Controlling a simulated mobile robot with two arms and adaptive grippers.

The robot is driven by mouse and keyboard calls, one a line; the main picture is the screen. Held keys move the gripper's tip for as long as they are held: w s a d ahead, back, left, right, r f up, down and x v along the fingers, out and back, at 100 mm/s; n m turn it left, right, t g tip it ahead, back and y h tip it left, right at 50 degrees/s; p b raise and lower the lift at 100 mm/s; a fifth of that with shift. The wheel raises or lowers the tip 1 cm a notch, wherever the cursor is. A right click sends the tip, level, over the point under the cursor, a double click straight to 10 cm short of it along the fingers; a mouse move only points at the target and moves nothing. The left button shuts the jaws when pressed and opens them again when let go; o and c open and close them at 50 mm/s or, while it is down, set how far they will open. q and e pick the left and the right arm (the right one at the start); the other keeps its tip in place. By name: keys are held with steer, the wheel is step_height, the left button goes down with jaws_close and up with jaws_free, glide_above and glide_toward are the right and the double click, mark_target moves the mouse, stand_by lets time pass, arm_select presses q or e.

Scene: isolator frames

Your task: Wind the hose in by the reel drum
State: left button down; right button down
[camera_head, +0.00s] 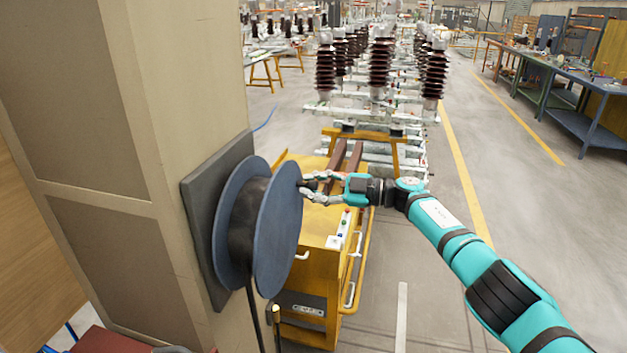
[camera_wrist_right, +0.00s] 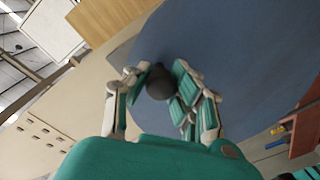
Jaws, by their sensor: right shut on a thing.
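The reel drum (camera_head: 284,245) has two blue round flanges and is fixed to a dark backing plate (camera_head: 203,225) on a beige pillar. The dark hose (camera_head: 243,225) is wound between the flanges, and a length hangs straight down below the drum. My right gripper (camera_head: 306,189) comes in from the right at the front flange. In the right wrist view its fingers are closed around a dark round knob (camera_wrist_right: 160,84) against the blue flange (camera_wrist_right: 225,55). The knob is hidden behind the fingers in the head view. My left gripper does not show.
A yellow cart (camera_head: 318,255) stands just behind and right of the drum. Rows of brown insulators (camera_head: 379,65) stand further back. Blue workbenches (camera_head: 570,75) line the far right. The floor to the right of the cart is clear.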

steer(key=shift+w+d+f, duration=0.1)
steer(key=shift+w+f, duration=0.05)
steer(key=shift+f, duration=0.1)
stand_by(0.3)
steer(key=c, duration=1)
jaws_free()
steer(key=shift+c, duration=0.2)
steer(key=v, duration=1.2)
